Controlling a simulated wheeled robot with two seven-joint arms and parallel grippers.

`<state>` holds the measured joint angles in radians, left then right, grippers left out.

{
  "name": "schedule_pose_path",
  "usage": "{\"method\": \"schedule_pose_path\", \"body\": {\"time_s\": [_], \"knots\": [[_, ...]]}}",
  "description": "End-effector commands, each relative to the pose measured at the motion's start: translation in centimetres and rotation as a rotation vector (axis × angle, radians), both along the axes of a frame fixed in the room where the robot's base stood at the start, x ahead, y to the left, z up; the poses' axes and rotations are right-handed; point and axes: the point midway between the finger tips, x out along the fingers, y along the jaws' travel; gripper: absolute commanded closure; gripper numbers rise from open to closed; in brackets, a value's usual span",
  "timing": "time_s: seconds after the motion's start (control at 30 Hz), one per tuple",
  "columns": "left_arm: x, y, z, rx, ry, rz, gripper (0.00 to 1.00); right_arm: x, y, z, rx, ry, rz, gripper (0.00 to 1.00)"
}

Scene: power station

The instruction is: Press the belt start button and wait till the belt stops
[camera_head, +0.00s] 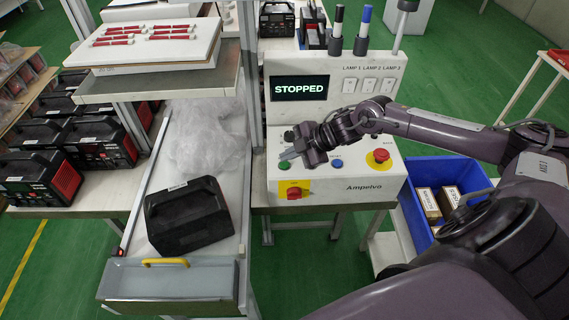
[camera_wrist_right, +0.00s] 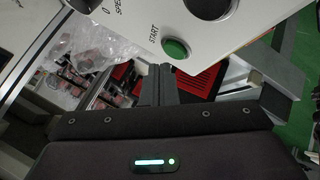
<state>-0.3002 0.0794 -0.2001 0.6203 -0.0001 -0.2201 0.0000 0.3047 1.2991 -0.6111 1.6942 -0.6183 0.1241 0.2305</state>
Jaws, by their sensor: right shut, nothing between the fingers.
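The control box (camera_head: 375,182) is white, with a screen (camera_head: 299,88) that reads STOPPED. The green start button (camera_head: 284,165) is on its lower left face. It also shows in the right wrist view (camera_wrist_right: 176,48) under the label START. My right gripper (camera_head: 286,159) is shut and empty, its fingertips close to the start button. In the wrist view the fingers (camera_wrist_right: 158,75) end just below the button; I cannot tell whether they touch it. The belt (camera_head: 205,130) carries a black case (camera_head: 187,216) near its front end and clear plastic wrap behind. My left gripper is not in view.
A red emergency button (camera_head: 380,156), a blue button (camera_head: 337,163) and a yellow-red switch (camera_head: 294,189) are on the same box. A blue crate (camera_head: 440,177) with small cartons stands right of it. Black-red units (camera_head: 103,142) crowd the left table.

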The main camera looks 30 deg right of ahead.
Motion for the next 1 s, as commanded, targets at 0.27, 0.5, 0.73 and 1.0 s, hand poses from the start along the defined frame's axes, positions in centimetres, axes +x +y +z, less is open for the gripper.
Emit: {"method": "schedule_pose_path", "body": {"time_s": [0.27, 0.5, 0.73, 1.0], "knots": [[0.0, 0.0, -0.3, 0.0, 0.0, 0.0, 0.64, 0.0, 0.0, -0.8, 0.0, -0.001, -0.001, 1.0], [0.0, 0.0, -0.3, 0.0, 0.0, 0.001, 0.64, 0.0, 0.0, -0.8, 0.0, 0.0, 0.0, 1.0], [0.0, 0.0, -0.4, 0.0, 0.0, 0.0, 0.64, 0.0, 0.0, -0.9, 0.0, 0.0, 0.0, 1.0], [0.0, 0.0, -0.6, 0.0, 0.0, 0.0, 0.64, 0.0, 0.0, -1.3, 0.0, 0.0, 0.0, 1.0]]}}
